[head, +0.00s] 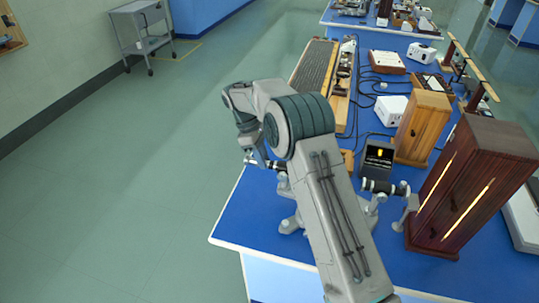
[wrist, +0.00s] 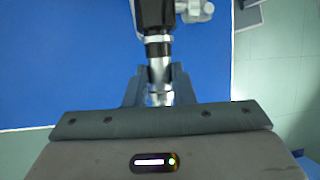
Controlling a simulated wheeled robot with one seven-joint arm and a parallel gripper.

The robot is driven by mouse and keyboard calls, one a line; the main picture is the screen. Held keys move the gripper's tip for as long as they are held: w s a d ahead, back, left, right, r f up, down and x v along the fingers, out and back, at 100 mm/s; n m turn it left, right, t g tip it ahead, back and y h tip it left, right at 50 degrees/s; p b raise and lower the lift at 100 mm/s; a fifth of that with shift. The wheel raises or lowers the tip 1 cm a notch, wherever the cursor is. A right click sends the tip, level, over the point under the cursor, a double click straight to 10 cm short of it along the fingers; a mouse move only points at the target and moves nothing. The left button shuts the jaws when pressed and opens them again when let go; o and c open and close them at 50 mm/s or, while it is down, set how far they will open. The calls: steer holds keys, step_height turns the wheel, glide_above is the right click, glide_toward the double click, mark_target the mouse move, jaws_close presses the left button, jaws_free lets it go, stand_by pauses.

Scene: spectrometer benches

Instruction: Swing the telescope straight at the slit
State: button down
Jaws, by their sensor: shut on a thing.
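The telescope (wrist: 157,48) is a black and silver tube in the wrist view, running up from between the fingers of my gripper (wrist: 158,88). My gripper is shut on its near end. In the head view a short piece of the telescope (head: 279,166) shows at the left of the spectrometer, beside my gripper (head: 262,161). My arm hides the middle of the instrument. The spectrometer's grey base (head: 290,223) stands on the blue bench. The collimator (head: 380,187), a dark tube with silver rings, points right toward the dark wooden lamp house (head: 468,190). The slit itself is too small to make out.
The blue bench (head: 232,222) is bare at its front left corner. A black box with a yellow glow (head: 378,156) stands behind the collimator. A lighter wooden case (head: 423,127) and white boxes (head: 391,110) stand farther back. The floor to the left is open.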

steer(key=shift+a, duration=0.15)
steer(key=c, duration=1.2)
jaws_free()
steer(key=shift+c, duration=0.2)
steer(key=v, duration=1.3)
steer(key=shift+w+r+p, duration=0.15)
steer(key=shift+r+p, duration=0.25)
steer(key=shift+p, duration=0.05)
